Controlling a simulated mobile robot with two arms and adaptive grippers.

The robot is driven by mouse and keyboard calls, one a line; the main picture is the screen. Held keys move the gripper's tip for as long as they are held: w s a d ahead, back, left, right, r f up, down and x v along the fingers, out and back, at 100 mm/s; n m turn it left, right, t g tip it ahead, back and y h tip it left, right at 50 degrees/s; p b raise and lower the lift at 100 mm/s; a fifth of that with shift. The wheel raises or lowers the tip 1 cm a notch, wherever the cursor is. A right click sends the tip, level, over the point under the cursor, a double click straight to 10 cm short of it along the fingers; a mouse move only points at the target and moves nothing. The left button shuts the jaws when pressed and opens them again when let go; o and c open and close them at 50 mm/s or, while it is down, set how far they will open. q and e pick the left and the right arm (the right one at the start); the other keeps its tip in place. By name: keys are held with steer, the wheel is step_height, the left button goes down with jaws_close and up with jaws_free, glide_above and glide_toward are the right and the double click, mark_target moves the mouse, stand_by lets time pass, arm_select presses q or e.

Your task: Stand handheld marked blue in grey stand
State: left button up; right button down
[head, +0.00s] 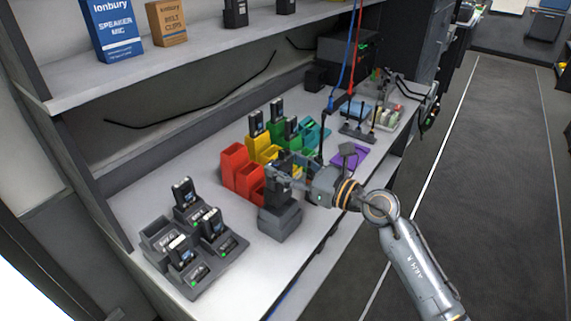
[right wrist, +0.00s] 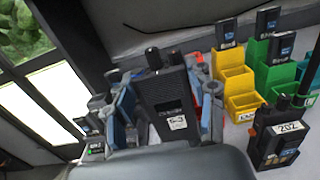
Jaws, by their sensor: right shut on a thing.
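My right gripper (head: 276,177) reaches over the counter from the right. It is shut on a black handheld radio, which shows large in the right wrist view (right wrist: 168,97) between the gripper's fingers (right wrist: 165,110). The radio has a white label; no blue mark is clear on it. Below the gripper in the head view is a dark grey block-like stand (head: 280,226); whether the held radio touches it I cannot tell. A grey multi-slot stand (head: 222,262) at the front left of the counter holds several black handhelds (head: 212,226). My left gripper is not in view.
Red (head: 236,165), yellow (head: 262,147) and green bins stand behind the gripper, some with handhelds in them. A purple tray (head: 349,158) lies to the right. A shelf with boxes (head: 115,28) runs above. Bare counter (head: 150,205) shows at left.

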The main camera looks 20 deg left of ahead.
mark_target(285, 188)
steer(key=shift+f+b, duration=1.95)
steer(key=shift+f, duration=0.3)
steer(key=shift+f, duration=0.25)
steer(key=shift+c, duration=2.3)
jaws_free()
steer(key=shift+o, duration=0.4)
steer(key=shift+f, duration=0.1)
steer(key=v, duration=1.2)
